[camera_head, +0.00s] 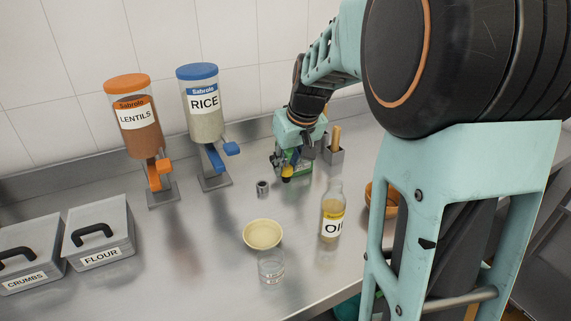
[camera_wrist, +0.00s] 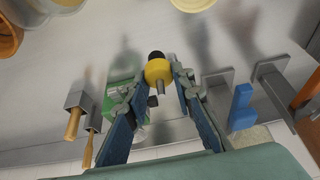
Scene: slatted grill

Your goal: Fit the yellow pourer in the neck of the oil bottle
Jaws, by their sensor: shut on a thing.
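The yellow pourer (camera_wrist: 158,71) is held between the fingertips of my gripper (camera_wrist: 161,87). In the wrist view it has a round yellow body, a black end toward the top and a grey stem. In the head view the pourer (camera_head: 287,170) shows as a small yellow spot under my gripper (camera_head: 288,163), above the counter. The oil bottle (camera_head: 331,218) stands upright on the counter, to the right of and nearer than my gripper. It is clear glass with yellowish oil and a label. Its neck shows no pourer and is apart from my gripper.
A cream bowl (camera_head: 263,234), a glass (camera_head: 271,268) and a small grey cylinder (camera_head: 262,188) stand left of the bottle. A green item (camera_wrist: 121,88) and a holder with wooden handles (camera_head: 334,152) are near my gripper. An orange bowl (camera_head: 391,201) sits right, partly hidden by my arm.

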